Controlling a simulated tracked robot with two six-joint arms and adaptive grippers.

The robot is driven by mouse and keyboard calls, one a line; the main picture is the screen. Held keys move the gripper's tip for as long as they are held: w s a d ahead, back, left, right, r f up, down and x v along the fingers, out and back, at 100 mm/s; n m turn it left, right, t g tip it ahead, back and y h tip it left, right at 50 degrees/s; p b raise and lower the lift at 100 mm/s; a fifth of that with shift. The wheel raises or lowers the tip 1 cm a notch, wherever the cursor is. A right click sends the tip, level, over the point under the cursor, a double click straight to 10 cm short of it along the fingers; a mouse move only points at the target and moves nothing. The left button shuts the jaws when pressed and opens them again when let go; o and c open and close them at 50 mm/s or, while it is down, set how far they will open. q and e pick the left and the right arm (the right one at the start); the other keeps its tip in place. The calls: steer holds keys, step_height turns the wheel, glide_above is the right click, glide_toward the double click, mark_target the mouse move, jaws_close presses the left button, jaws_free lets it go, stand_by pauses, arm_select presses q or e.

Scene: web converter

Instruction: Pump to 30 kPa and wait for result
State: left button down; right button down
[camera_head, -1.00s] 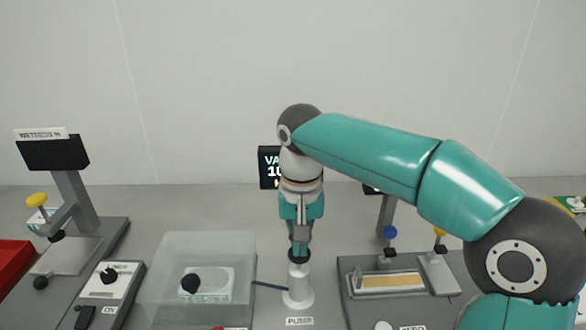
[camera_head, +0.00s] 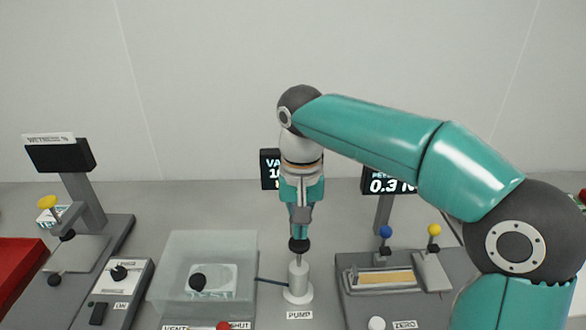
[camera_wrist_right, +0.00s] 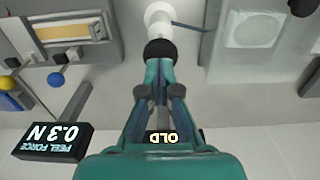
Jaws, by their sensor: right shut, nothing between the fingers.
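The pump (camera_head: 298,284) is a white upright cylinder on a round base, labelled PUMP, at the lower middle of the head view. Its black knob (camera_head: 299,245) stands above the body. My right gripper (camera_head: 300,232) points straight down with its fingers shut, right at the knob; the knob does not appear between them. In the right wrist view the gripper (camera_wrist_right: 159,70) ends at the black knob (camera_wrist_right: 160,50), with the pump (camera_wrist_right: 161,18) behind it. The vacuum display (camera_head: 270,169) is mostly hidden by my right arm; only "VA" and the start of a number show. My left gripper is out of view.
A clear chamber (camera_head: 180,270) with a black knob stands left of the pump, with labels VENT and SHUT below. Right is a peel tester (camera_head: 352,292) with blue and yellow knobs and a display (camera_head: 385,182) reading 0.3 N. A red tray (camera_head: 15,270) is far left.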

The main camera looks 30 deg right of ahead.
mark_target(300, 242)
steer(key=shift+f, duration=0.1)
steer(key=shift+f+b, duration=1.95)
steer(key=shift+f, duration=0.6)
steer(key=shift+r, duration=0.1)
step_height(300, 242, up, 5)
steer(key=p, duration=0.5)
steer(key=shift+r, duration=0.15)
steer(key=shift+f, duration=0.2)
